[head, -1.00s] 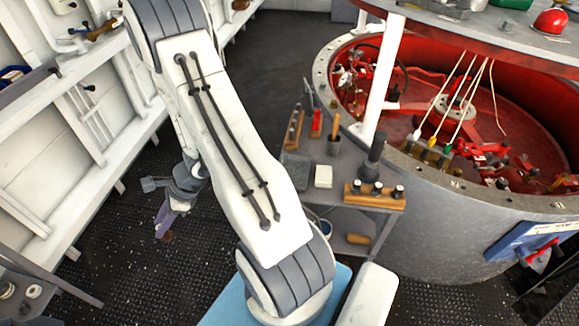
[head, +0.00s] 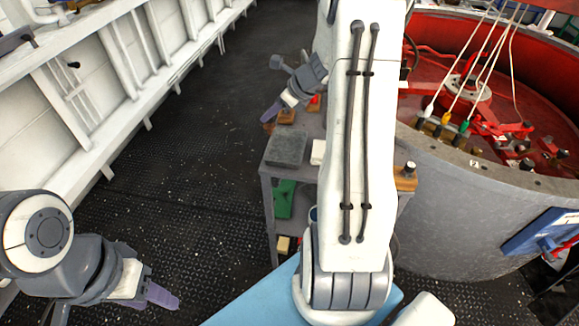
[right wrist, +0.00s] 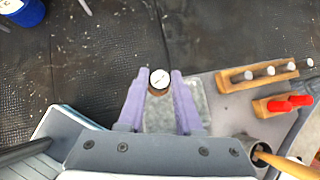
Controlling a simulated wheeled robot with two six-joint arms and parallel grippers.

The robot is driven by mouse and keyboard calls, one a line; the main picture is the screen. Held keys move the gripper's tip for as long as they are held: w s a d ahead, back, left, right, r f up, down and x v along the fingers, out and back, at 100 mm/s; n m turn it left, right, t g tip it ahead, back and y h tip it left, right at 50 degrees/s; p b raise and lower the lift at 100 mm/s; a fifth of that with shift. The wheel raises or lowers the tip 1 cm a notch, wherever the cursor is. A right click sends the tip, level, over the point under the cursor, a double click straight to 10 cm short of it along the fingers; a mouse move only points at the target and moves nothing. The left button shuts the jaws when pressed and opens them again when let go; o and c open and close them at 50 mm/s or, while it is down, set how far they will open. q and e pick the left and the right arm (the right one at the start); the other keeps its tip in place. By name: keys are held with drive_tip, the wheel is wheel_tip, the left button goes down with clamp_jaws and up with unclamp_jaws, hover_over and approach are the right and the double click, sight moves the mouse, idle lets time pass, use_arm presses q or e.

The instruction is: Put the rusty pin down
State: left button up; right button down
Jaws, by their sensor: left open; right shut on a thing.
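My right gripper (head: 272,113) is above the left back part of the grey cart. In the right wrist view its purple fingers (right wrist: 159,88) are shut on the rusty pin (right wrist: 159,81), a short brown cylinder with a pale round end. The pin's end faces the camera, and its lower part is hidden. A grey slab (right wrist: 177,119) lies below and behind the fingers; it also shows on the cart in the head view (head: 287,148). The pin appears held clear of any surface. My left gripper (head: 158,295) is open and empty at the lower left, over the deck.
The cart top (right wrist: 228,95) bears a wooden rack (right wrist: 257,74) with pale-topped pieces, a block with red pieces (right wrist: 286,104) and a white block (head: 318,152). A large round drum (head: 480,205) stands at the right. The dark deck (head: 180,180) has free room left of the cart.

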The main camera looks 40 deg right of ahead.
drive_tip(key=s+d+r+m+h+b, duration=0.1)
drive_tip(key=s+d+m+h+b, duration=0.2)
drive_tip(key=d, duration=0.5)
drive_tip(key=s+d+r+m+h+b, duration=0.1)
drive_tip(key=s+d+m+b, duration=0.2)
drive_tip(key=d+b, duration=0.35)
use_arm(q)
wheel_tip(320, 180, down, 16)
drive_tip(key=b, duration=0.3)
drive_tip(key=shift+r+b, duration=0.2)
drive_tip(key=shift+b, duration=0.1)
use_arm(e)
drive_tip(key=shift+t, duration=0.4)
drive_tip(key=shift+w+a+f, duration=0.85)
drive_tip(key=shift+a+f, duration=0.75)
drive_tip(key=shift+f, duration=0.25)
drive_tip(key=shift+w+a+f, duration=0.9)
drive_tip(key=shift+a+f, duration=0.7)
drive_tip(key=shift+f, duration=0.2)
drive_tip(key=shift+w+a+f, duration=0.85)
drive_tip(key=shift+a+f, duration=0.75)
drive_tip(key=shift+f, duration=0.25)
drive_tip(key=shift+f, duration=0.2)
drive_tip(key=c, duration=0.6)
unclamp_jaws()
use_arm(q)
drive_tip(key=shift+f, duration=0.1)
